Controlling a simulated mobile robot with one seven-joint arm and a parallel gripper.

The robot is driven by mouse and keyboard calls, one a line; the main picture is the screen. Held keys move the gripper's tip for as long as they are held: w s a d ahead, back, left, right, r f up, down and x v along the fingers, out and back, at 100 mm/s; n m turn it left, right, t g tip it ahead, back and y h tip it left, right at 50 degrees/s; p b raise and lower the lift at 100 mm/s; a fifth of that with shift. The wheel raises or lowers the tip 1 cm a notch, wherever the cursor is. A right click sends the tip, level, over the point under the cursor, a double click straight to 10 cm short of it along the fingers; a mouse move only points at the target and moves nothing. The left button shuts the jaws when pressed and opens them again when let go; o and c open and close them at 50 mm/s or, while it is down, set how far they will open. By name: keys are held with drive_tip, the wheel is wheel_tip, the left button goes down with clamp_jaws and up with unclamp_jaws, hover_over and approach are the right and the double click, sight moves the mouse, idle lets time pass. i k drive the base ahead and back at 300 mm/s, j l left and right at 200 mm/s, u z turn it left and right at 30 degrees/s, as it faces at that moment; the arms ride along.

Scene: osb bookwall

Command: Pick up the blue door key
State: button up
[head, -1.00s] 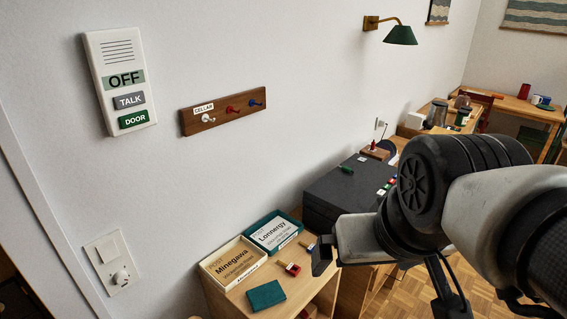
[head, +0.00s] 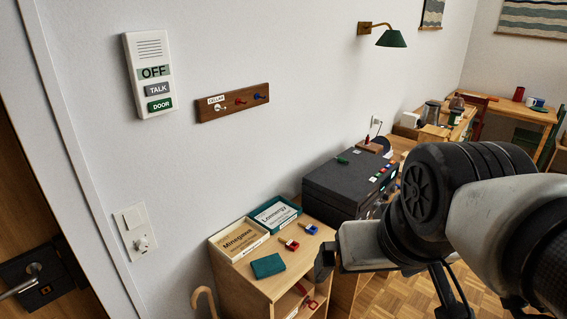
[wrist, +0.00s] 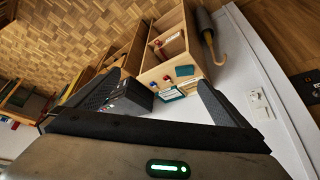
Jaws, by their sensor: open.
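The blue door key (head: 309,228) lies on top of the small wooden shelf unit (head: 262,286), near its right back part, with a pale wooden tag or bow. A red key (head: 289,243) lies just to its left and nearer the front. In the wrist view the shelf top shows small and far off, with a tiny blue spot (wrist: 166,77) that looks like the blue key. My gripper (wrist: 160,92) is open and empty, its two dark fingers spread wide. In the head view my gripper (head: 325,262) is right of the shelf unit, apart from the keys.
Two letter trays, one cream (head: 240,240) and one teal (head: 274,214), stand against the wall behind the keys. A green book (head: 267,266) lies in front. A dark grey box (head: 338,188) stands at the right. An umbrella (wrist: 208,35) is beside the shelf unit.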

sight(307, 229)
drive_tip(key=u, duration=0.55)
drive_tip(key=i+l+u, duration=0.1)
drive_tip(key=l+u, duration=0.2)
drive_tip(key=i+l+u, duration=0.1)
drive_tip(key=l+u, duration=0.45)
drive_tip(key=l, duration=0.75)
drive_tip(key=i+l+u, duration=0.1)
drive_tip(key=l, duration=0.5)
